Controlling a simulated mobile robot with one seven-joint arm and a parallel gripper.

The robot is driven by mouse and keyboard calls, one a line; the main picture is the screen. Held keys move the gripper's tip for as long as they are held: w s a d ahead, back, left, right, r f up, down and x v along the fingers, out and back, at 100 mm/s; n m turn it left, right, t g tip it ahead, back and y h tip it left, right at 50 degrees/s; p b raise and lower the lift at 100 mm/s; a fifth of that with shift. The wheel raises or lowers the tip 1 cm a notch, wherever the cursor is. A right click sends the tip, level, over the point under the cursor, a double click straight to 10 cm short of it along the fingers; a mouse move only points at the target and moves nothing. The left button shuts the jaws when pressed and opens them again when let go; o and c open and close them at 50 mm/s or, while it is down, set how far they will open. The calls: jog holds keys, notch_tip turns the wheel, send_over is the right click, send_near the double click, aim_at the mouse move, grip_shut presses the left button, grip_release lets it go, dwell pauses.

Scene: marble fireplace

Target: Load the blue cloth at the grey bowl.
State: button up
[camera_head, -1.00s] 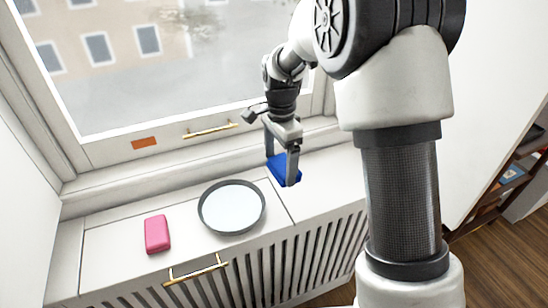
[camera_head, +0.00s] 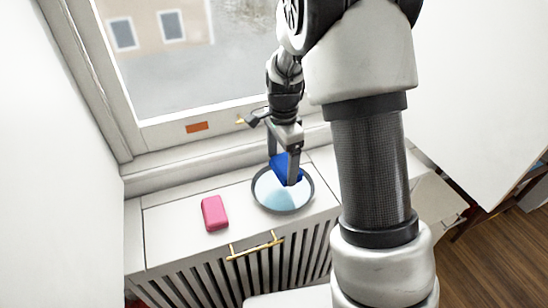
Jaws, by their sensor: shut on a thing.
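The blue cloth (camera_head: 286,165) is between the fingers of my gripper (camera_head: 282,168), which is shut on it. The cloth hangs over the back part of the grey bowl (camera_head: 258,203). The bowl is shallow and round, with a dark rim and a pale inside, and stands on the white cabinet top under the window. One finger hides part of the cloth. I cannot tell whether the cloth touches the bowl.
A pink block (camera_head: 214,213) lies on the white cabinet top (camera_head: 165,226), left of the bowl. A brass handle (camera_head: 255,246) sits at the slatted front. The window frame (camera_head: 225,119) rises behind. The top's left part is clear.

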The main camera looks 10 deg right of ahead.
aim_at(279, 178)
jog(key=shift+a+f, duration=0.1)
jog(key=shift+a, duration=0.35)
jog(key=shift+s+f+b, duration=0.1)
jog(key=shift+f+b, duration=2.3)
jog(key=shift+f, duration=0.55)
jog(key=shift+f, duration=0.55)
jog(key=shift+r, duration=0.1)
notch_tip(279, 178, up, 7)
jog(key=p, duration=0.5)
jog(key=shift+p, duration=0.35)
